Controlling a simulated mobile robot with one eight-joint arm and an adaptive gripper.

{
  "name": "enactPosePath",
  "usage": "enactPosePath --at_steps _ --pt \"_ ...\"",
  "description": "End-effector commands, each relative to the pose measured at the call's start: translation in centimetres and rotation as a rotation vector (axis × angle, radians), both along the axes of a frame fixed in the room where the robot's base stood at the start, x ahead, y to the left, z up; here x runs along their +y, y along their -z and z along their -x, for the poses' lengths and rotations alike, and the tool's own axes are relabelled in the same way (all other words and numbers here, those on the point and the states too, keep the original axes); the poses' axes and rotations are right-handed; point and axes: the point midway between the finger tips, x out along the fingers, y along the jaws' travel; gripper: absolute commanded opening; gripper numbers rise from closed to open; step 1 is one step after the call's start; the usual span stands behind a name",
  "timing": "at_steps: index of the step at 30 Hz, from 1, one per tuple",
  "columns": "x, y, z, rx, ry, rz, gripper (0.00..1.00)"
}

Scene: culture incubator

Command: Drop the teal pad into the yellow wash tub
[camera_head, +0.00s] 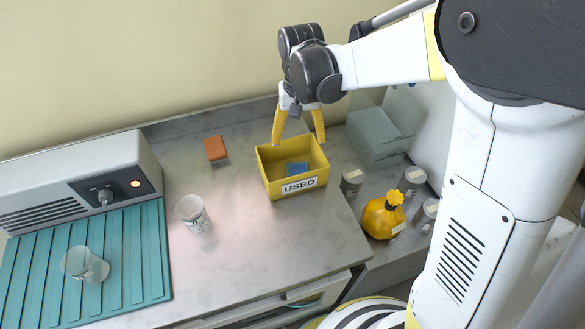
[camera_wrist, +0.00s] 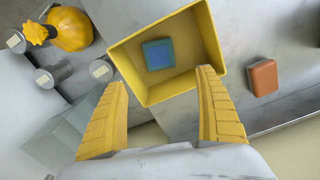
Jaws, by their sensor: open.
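The yellow wash tub (camera_head: 264,176), labelled USED, stands on the marble counter. The teal pad (camera_head: 298,169), blue-teal in colour, lies inside it on the floor of the tub. In the wrist view the tub (camera_wrist: 215,45) is beyond my fingertips and the pad (camera_wrist: 158,54) lies within its walls. My gripper (camera_head: 298,140) is above the back part of the tub, pointing down. Its two yellow fingers are spread wide with nothing between them, as the wrist view also shows (camera_wrist: 162,80).
An orange-brown block (camera_head: 215,149) lies left of the tub. Clear cups (camera_head: 193,214) stand farther left, one on a teal ribbed mat (camera_head: 140,250) before a grey device (camera_head: 70,185). To the right are a grey box (camera_head: 375,139), lidded jars (camera_head: 352,182) and a yellow bottle (camera_head: 381,219).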

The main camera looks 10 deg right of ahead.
Motion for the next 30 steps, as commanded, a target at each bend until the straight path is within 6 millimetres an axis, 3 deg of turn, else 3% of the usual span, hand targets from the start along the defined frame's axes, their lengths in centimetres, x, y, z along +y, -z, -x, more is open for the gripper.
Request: enactPosePath --at_steps 6,12,30 --pt "0.0 -4.9 0.0 0.0 0.0 0.0 0.82" --pt "0.0 -7.6 0.0 0.0 0.0 0.0 0.82" --pt "-0.2 -8.3 0.2 -0.006 0.0 -0.002 0.82"
